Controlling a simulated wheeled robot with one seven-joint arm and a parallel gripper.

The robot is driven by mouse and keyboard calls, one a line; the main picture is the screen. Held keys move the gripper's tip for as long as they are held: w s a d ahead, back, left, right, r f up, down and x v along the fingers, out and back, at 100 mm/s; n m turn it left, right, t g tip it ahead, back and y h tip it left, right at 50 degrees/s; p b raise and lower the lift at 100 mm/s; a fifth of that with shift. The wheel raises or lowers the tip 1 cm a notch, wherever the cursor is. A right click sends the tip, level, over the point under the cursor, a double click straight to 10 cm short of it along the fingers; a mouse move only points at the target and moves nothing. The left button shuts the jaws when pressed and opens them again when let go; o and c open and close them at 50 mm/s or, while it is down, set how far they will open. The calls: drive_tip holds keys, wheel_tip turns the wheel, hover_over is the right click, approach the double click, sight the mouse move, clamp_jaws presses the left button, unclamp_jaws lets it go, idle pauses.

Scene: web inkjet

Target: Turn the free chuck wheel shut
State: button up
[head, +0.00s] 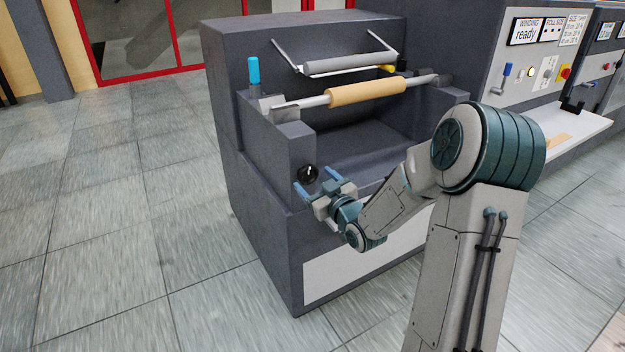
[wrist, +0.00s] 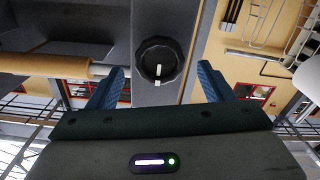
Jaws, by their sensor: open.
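A black, ridged round chuck wheel (head: 308,174) with a white pointer line sits on the front left of the dark grey machine. In the wrist view the chuck wheel (wrist: 160,60) faces me, and its white line runs nearly straight up and down. My gripper (head: 313,181) is open in front of the wheel. In the wrist view its two blue fingers stand left and right of the wheel, apart from it, with nothing held. I cannot tell whether the fingertips reach level with the wheel.
A tan roll (head: 365,91) lies on a shaft across the machine (head: 285,230), above and behind the wheel. A grey roller (head: 350,64) hangs behind it. A blue-topped post (head: 254,72) stands at the left. A control panel (head: 535,60) is at right. The floor at left is clear.

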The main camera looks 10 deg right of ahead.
drive_tip(key=shift+x, duration=1)
drive_tip(key=c, duration=1)
drive_tip(key=shift+o, duration=0.2)
